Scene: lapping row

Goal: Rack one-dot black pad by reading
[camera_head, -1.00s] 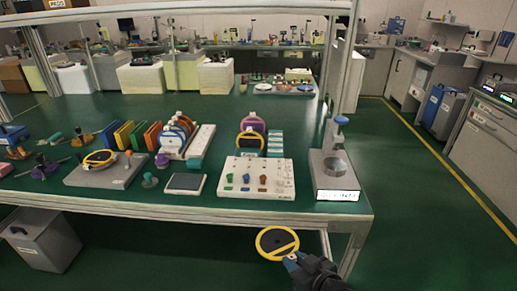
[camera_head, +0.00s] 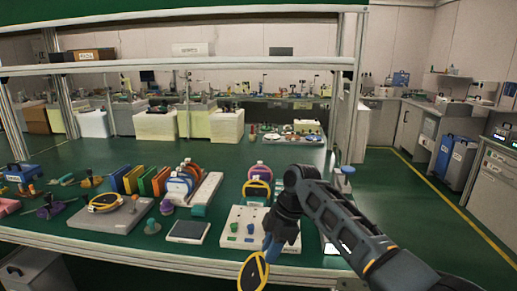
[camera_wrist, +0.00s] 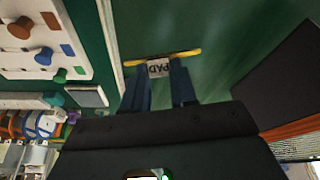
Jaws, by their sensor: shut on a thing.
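My gripper (camera_head: 267,251) is shut on a yellow-rimmed black pad (camera_head: 252,273), held in front of the bench's front edge, low in the head view. A rack (camera_head: 205,192) on the bench holds several upright rings in blue, white and orange. A second rack (camera_head: 277,187) holds a pink and a yellow-rimmed disc. My arm hides most of the gauge stand (camera_head: 342,170) at the bench's right end.
A white panel with coloured knobs (camera_head: 239,217) stands close behind my gripper. A grey flat plate (camera_head: 188,231) lies left of it. Another yellow-rimmed disc (camera_head: 105,201) rests on a grey block. A shelf beam (camera_head: 200,65) crosses above the bench. A post stands at right.

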